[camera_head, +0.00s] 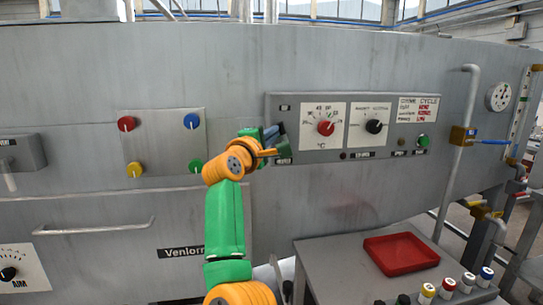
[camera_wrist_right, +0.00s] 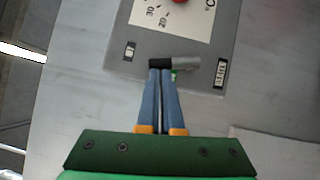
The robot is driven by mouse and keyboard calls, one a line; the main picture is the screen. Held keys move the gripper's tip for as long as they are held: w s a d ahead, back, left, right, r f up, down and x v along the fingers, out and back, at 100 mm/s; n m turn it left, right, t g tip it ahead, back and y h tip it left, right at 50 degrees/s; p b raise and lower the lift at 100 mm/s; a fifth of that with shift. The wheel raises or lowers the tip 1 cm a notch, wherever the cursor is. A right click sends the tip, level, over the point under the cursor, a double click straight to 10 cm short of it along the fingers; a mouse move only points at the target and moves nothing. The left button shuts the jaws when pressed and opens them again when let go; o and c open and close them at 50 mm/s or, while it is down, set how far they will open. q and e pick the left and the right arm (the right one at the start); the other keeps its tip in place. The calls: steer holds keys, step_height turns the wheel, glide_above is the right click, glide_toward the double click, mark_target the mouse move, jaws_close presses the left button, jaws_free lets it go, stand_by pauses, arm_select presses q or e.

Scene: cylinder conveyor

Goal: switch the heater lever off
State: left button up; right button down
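The heater lever (camera_wrist_right: 180,63) shows in the right wrist view as a short bar with a dark end and a grey end, lying across the picture on the grey control panel. My right gripper (camera_wrist_right: 161,73) has its two blue fingers side by side, almost touching, with nothing seen between them. Its tips are right at the lever, at its dark end; contact cannot be told. In the head view my right gripper (camera_head: 274,133) is at the panel's left end and largely covers the lever. My left gripper is not in view.
The control panel (camera_head: 360,153) has a red dial (camera_head: 326,128), a black dial (camera_head: 374,126) and a green button (camera_head: 423,141). A plate (camera_head: 165,150) with coloured knobs is to the left. A red tray (camera_head: 401,252) and several capped cylinders are on the bench below.

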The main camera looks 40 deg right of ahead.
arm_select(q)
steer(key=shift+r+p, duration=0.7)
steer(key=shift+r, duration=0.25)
arm_select(e)
steer(key=shift+s+d+r+m+y, duration=0.2)
steer(key=shift+d+r+m+y, duration=0.15)
steer(key=shift+m, duration=0.45)
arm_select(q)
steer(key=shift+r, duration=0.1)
arm_select(e)
steer(key=shift+f+g+y, duration=0.1)
steer(key=shift+g+y, duration=0.15)
steer(key=shift+g, duration=0.05)
